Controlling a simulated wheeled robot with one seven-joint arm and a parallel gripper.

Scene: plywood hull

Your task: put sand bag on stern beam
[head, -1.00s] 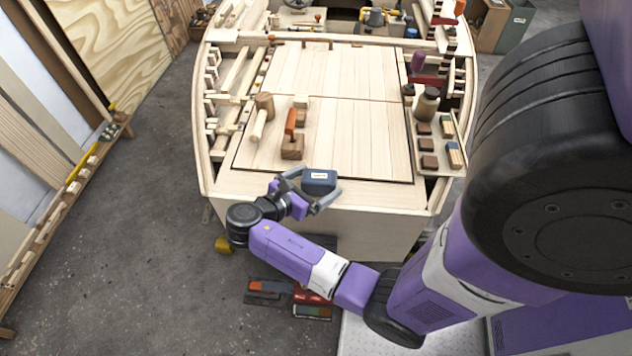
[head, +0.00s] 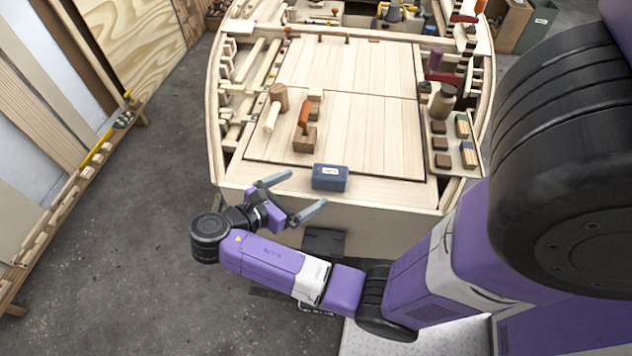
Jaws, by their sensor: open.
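The sand bag (head: 330,178) is a small dark blue block with a white label. It lies on the pale stern beam (head: 400,193) at the near end of the hull, close to the deck panel's near edge. My gripper (head: 300,192) is open and empty, its two grey fingers spread. It is in front and to the left of the sand bag, apart from it in the picture.
A wooden mallet (head: 274,108) and an orange-handled tool on a wood block (head: 304,138) lie on the deck panel (head: 370,135). A jar (head: 442,101) and several small blocks stand on the right side shelf. The deck's middle right is clear.

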